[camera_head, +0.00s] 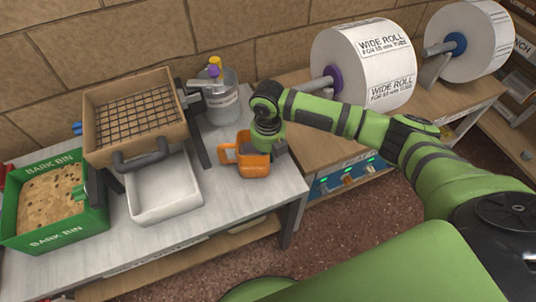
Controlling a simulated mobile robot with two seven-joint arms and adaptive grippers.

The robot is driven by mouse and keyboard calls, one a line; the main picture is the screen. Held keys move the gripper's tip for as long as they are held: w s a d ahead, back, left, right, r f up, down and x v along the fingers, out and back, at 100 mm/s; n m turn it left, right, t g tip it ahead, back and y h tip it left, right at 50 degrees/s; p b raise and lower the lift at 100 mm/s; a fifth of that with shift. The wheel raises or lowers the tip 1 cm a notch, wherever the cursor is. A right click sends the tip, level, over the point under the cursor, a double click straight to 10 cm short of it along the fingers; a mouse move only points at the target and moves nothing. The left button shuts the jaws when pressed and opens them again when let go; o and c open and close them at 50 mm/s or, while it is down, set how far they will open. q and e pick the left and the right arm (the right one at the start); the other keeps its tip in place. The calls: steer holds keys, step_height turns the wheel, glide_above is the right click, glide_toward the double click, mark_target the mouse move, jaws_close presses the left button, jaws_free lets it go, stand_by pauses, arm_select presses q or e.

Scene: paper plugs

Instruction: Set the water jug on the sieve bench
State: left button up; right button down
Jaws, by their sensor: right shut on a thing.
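The orange jug (252,165), with its handle to the left, is at the right end of the sieve bench (215,205). My right gripper (270,148) is shut on the jug's rim side from above, partly hiding its right side. I cannot tell whether the jug's base touches the bench top. My left gripper is not in view.
A wooden sieve (135,115) stands over a white tray (165,190). A green bark bin (52,205) is at the left. Paper rolls (365,65) are at the right. Bench room is clear in front of the jug.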

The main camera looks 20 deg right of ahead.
steer(key=shift+f, duration=0.2)
steer(key=c, duration=1.4)
jaws_free()
steer(key=shift+r, duration=0.15)
step_height(320, 180, up, 12)
steer(key=shift+r+p, duration=0.1)
steer(key=shift+p, duration=0.3)
